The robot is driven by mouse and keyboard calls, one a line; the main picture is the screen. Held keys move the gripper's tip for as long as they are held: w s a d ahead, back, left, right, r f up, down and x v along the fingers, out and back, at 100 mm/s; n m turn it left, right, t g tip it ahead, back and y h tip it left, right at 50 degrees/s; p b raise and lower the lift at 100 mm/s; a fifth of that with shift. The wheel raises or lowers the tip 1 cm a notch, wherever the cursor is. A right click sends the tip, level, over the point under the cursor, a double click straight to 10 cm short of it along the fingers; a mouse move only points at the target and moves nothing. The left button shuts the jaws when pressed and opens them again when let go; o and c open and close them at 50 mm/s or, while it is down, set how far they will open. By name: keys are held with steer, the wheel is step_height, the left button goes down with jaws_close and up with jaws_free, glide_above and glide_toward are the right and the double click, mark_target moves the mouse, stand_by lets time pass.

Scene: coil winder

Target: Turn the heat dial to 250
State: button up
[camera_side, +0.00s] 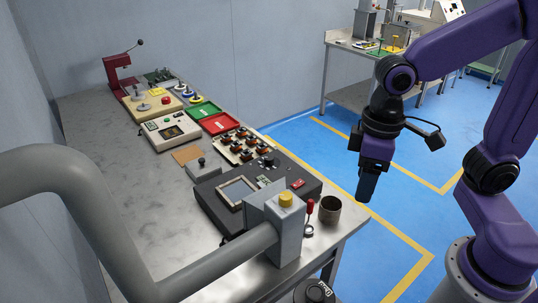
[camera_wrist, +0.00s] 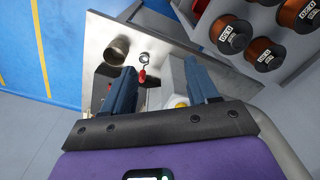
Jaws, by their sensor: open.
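My gripper (camera_side: 366,196) hangs in the air in the side view, fingers down, right of the dark unit and apart from everything. In the wrist view its two blue fingers (camera_wrist: 160,69) are spread with nothing held between them. The dark unit (camera_side: 226,215) lies on the metal table, with a framed window, a small panel (camera_side: 264,182) and a red switch (camera_side: 298,184). A small dark knob-like part (camera_side: 268,161) sits at its far edge. I cannot tell whether this is the heat dial, and no numbers are readable. My fingers hide part of the unit in the wrist view.
A grey post with a yellow cap (camera_side: 286,200) and a thick grey pipe (camera_side: 105,235) stand in front. Copper spools (camera_wrist: 231,35) show in the wrist view.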

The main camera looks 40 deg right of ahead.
steer(key=w+a+r+m, duration=0.1)
steer(key=w+a+m, duration=0.1)
steer(key=w+m, duration=0.3)
steer(key=w+a+r+m, duration=0.1)
steer(key=w+a+m, duration=0.1)
steer(key=w, duration=0.6)
steer(key=m, duration=1.8)
glide_above(269, 157)
step_height(269, 157, down, 5)
step_height(269, 157, down, 16)
steer(key=c, duration=1)
